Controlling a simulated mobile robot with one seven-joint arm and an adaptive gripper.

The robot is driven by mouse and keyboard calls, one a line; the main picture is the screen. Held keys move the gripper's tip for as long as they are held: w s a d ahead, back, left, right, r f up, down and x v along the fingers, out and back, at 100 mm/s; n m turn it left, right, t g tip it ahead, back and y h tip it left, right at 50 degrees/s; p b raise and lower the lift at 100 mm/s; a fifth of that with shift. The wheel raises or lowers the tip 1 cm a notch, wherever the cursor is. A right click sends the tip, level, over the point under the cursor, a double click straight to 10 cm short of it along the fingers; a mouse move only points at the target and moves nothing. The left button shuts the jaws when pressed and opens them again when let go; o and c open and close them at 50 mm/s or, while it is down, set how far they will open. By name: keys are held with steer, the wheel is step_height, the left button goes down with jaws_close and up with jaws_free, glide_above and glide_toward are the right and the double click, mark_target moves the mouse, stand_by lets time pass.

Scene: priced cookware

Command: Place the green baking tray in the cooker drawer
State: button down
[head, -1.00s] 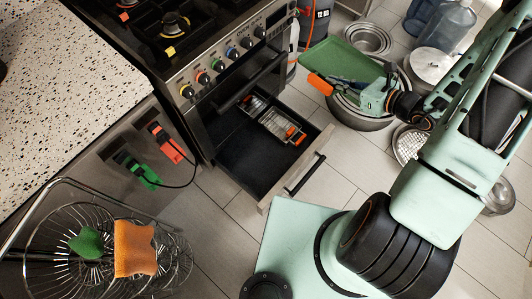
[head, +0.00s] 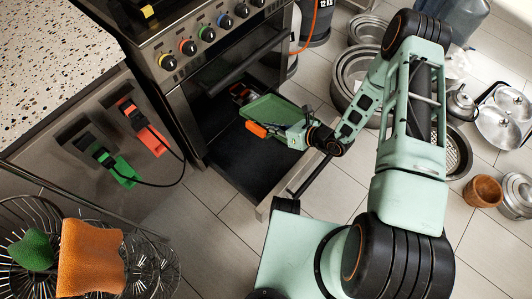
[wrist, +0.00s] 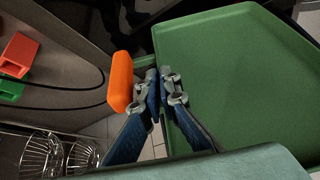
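The green baking tray (head: 270,108) is over the open cooker drawer (head: 236,160), toward its back; I cannot tell if it touches the drawer. My gripper (head: 291,134) is shut on the tray's edge. In the wrist view the gripper's fingers (wrist: 162,90) pinch the rim, and the tray (wrist: 245,80) fills the right side. The front part of the drawer floor is dark and bare.
The cooker (head: 205,50) with coloured knobs stands above the drawer. Nested metal pans (head: 350,70) lie on the floor beyond the drawer's right side. A wire rack (head: 150,265) with orange and green cloths is at lower left. Green and red plugs (head: 122,170) hang nearby.

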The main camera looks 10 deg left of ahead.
steer(key=s+a+f+b, duration=0.2)
steer(key=f+b, duration=0.2)
steer(key=f, duration=0.5)
steer(key=s+a+f+g+b, duration=0.1)
steer(key=s+a+f+b, duration=0.15)
steer(key=f, duration=0.65)
steer(key=s+a+f+b, duration=0.1)
steer(key=f+b, duration=0.4)
steer(key=f, duration=0.4)
steer(key=w+a+b, duration=0.2)
steer(key=a, duration=0.5)
steer(key=shift+w+a, duration=0.25)
steer(key=shift+a, duration=0.05)
steer(key=shift+f, duration=0.1)
